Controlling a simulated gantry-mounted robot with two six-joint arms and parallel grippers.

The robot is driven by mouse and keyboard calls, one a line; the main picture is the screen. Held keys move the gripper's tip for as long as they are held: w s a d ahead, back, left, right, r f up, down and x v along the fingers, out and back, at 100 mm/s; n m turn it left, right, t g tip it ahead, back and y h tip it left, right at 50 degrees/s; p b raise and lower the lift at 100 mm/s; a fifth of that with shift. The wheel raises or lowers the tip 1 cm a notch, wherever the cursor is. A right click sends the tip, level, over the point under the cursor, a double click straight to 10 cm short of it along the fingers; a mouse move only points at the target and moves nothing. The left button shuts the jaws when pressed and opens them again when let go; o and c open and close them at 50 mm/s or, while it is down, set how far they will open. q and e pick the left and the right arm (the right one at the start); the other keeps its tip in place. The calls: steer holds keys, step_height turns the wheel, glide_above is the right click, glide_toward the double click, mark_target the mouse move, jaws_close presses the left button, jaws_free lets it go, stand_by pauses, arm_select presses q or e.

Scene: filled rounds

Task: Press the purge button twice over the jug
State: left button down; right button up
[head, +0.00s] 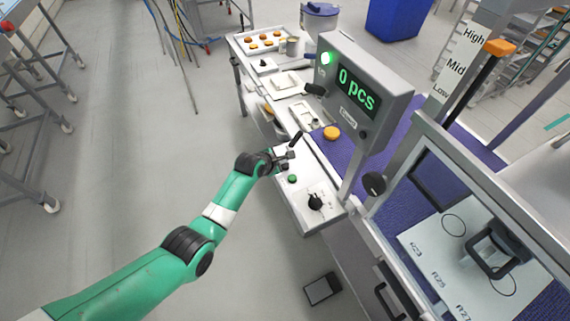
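My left gripper (287,158) is over the far end of a pale control panel (298,214). Its fingers are small and dark here, and I cannot tell whether they are open or shut. A green button (292,179) is on the panel just nearer than the gripper, and a black rotary knob (315,202) is nearer still. I cannot read which control is the purge button; part of the panel is hidden by the gripper. My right gripper is not in view.
A display (357,92) reading "0 pcs" with a lit green lamp rises beside the purple belt (340,150). An orange round (331,133) lies on the belt. A clear guard with a metal frame (480,165) stands at right. Trays with rounds (290,42) are at the back.

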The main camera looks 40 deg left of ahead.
mark_target(283, 167)
arm_select(q)
steer(key=shift+r+p, duration=2.35)
steer(key=shift+r, duration=0.25)
steer(key=shift+f, duration=0.1)
